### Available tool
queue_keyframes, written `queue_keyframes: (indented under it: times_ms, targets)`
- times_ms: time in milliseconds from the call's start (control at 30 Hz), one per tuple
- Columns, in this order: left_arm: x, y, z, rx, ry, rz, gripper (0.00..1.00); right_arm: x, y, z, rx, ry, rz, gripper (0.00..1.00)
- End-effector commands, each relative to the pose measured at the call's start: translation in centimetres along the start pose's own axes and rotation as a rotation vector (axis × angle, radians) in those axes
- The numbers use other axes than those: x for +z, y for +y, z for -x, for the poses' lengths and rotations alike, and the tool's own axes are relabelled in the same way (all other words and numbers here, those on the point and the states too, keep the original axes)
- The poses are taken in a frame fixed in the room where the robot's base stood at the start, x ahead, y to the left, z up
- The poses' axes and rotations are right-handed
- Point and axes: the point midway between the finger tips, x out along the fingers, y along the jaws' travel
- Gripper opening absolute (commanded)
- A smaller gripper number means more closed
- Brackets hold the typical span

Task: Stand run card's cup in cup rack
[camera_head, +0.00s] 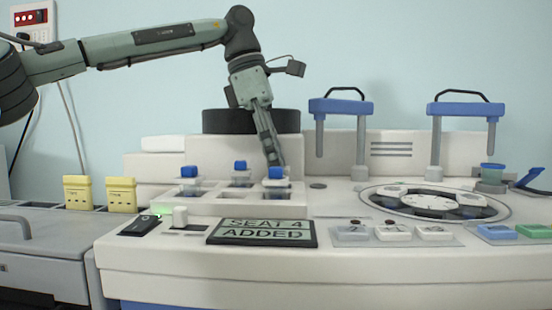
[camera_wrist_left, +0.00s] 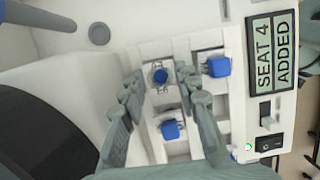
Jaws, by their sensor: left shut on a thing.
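The white stepped rack (camera_head: 240,208) carries small clear cups with blue caps. One blue-capped cup (camera_head: 189,172) is at its left, one (camera_head: 240,167) is farther back, and one (camera_head: 277,173) is at the right. My left gripper (camera_head: 280,163) points down at the rack's right end, behind the right cup. In the left wrist view, its fingers stand on either side of a blue-topped cup (camera_wrist_left: 160,76), shut on it. Whether this cup is fully seated I cannot tell. Two other cups (camera_wrist_left: 217,66) (camera_wrist_left: 170,129) are close by. My right gripper is out of view.
A display (camera_head: 261,231) reads "SEAT 4 ADDED". Two yellow containers (camera_head: 77,192) (camera_head: 121,194) stand at left.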

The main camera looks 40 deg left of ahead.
Motion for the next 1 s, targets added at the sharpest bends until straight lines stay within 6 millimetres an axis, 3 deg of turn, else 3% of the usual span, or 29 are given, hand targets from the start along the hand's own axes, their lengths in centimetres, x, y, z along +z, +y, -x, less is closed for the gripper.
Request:
queue_keyframes:
  times_ms: [167, 200, 333, 733, 867, 1000]
  targets:
    - [-0.2, 0.0, -0.5, 0.000, -0.001, 0.000, 0.11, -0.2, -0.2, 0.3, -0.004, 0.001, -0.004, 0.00]
    - [-0.2, 0.0, -0.5, 0.000, -0.001, 0.000, 0.35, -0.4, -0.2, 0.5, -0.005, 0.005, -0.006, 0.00]
    - [-0.2, 0.0, -0.5, 0.000, 0.000, 0.000, 0.51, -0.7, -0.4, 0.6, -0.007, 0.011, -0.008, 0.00]
    - [0.1, 0.0, 0.2, 0.000, -0.001, 0.000, 0.52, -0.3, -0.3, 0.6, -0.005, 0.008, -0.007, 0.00]
    - [0.2, 0.1, 2.2, 0.003, -0.001, 0.002, 0.52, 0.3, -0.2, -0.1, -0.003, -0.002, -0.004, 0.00]
    - [0.2, 0.1, 5.4, 0.004, -0.001, 0.002, 0.52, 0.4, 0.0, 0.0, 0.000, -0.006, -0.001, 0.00]
